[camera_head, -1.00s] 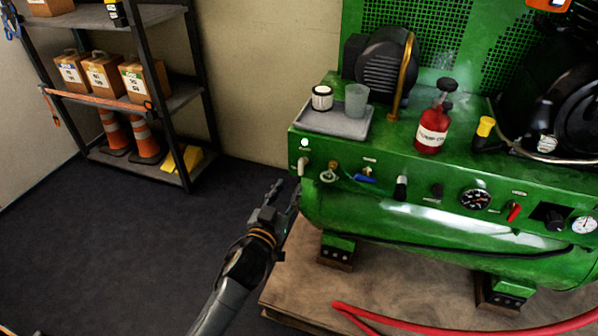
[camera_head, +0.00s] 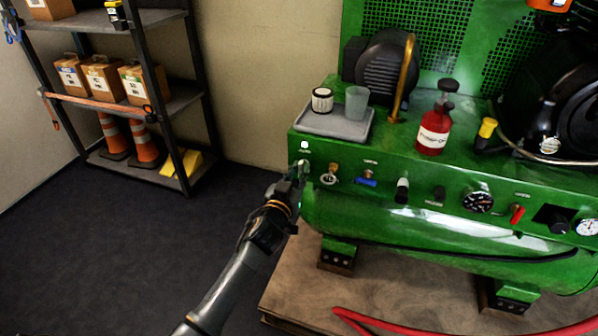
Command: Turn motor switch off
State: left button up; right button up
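The green compressor's front panel (camera_head: 400,195) carries a row of controls. At its far left end is a small pale switch (camera_head: 304,164), below a small white indicator (camera_head: 304,145); the label between them is too small to read. My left gripper (camera_head: 296,173) is at this switch, its fingertips overlapping it in the picture and hiding most of it. I cannot tell whether the fingers touch it or how far they are open. My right gripper is not in view.
Right of the switch are a brass fitting with a gauge (camera_head: 329,175), a blue-handled valve (camera_head: 366,181), knobs and a red lever (camera_head: 517,214). A grey tray (camera_head: 335,125) and a red bottle (camera_head: 434,130) stand on top. Shelving (camera_head: 180,100) is at left; the floor before it is clear.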

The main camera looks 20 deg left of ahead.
pick_arm(q)
grip_shut()
jog(key=shift+m, duration=0.3)
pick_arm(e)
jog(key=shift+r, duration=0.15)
pick_arm(q)
jog(key=m+p, duration=0.1)
jog(key=m, duration=0.3)
jog(key=shift+d+m, duration=0.1)
jog(key=shift+m, duration=0.2)
jog(key=shift+m+p, duration=0.35)
jog(key=shift+m, duration=0.15)
jog(key=m, duration=1.1)
jog(key=shift+d+f+m+p, duration=0.15)
jog(key=shift+f+m+p, duration=0.15)
jog(key=shift+p, duration=0.05)
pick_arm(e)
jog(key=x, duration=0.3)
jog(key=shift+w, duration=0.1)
